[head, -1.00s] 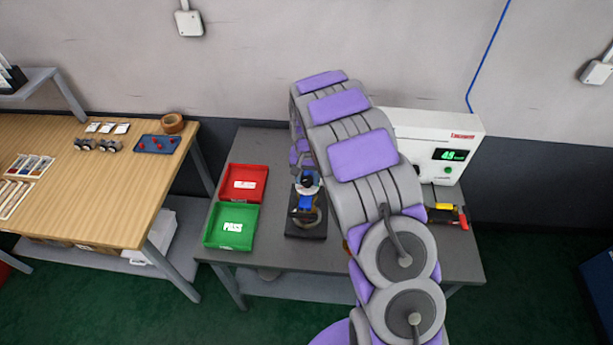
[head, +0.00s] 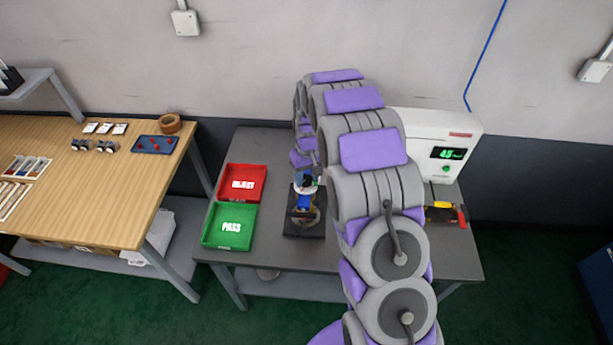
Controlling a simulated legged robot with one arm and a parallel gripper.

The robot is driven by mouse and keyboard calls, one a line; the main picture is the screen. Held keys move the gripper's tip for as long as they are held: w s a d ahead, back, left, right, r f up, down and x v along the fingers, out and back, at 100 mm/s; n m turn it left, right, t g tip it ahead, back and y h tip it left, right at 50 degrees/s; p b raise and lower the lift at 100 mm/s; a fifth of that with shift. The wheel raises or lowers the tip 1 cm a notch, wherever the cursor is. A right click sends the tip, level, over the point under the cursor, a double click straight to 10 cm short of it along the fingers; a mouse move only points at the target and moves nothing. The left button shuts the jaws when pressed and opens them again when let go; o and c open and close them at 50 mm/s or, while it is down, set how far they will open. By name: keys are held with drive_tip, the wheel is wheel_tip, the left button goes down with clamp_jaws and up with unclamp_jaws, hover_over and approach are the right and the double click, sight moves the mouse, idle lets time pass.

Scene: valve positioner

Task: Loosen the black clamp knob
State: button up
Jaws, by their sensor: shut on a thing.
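The valve positioner (head: 305,202) stands upright on a dark base plate (head: 291,232) on the grey table, with a blue body and a pale round top. The black clamp knob (head: 308,183) shows as a small dark spot at its top, partly covered. My gripper (head: 310,173) is at the top of the positioner, small and mostly hidden by my arm links. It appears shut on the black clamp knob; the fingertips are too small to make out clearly.
A red REJECT tray (head: 242,196) and a green PASS tray (head: 230,240) lie left of the positioner. A white box with a green display (head: 478,138) stands at the back right. Yellow and red tools (head: 445,213) lie right of my arm. A wooden bench (head: 120,205) is at left.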

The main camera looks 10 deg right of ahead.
sight(309, 177)
drive_tip(key=shift+w+r, duration=0.1)
drive_tip(key=shift+w, duration=0.1)
drive_tip(key=o, duration=0.6)
drive_tip(key=shift+o, duration=1.4)
drive_tip(key=shift+w, duration=0.1)
drive_tip(key=shift+o, duration=0.9)
wheel_tip(309, 177, up, 17)
drive_tip(key=shift+w+d, duration=0.2)
drive_tip(key=shift+d, duration=0.2)
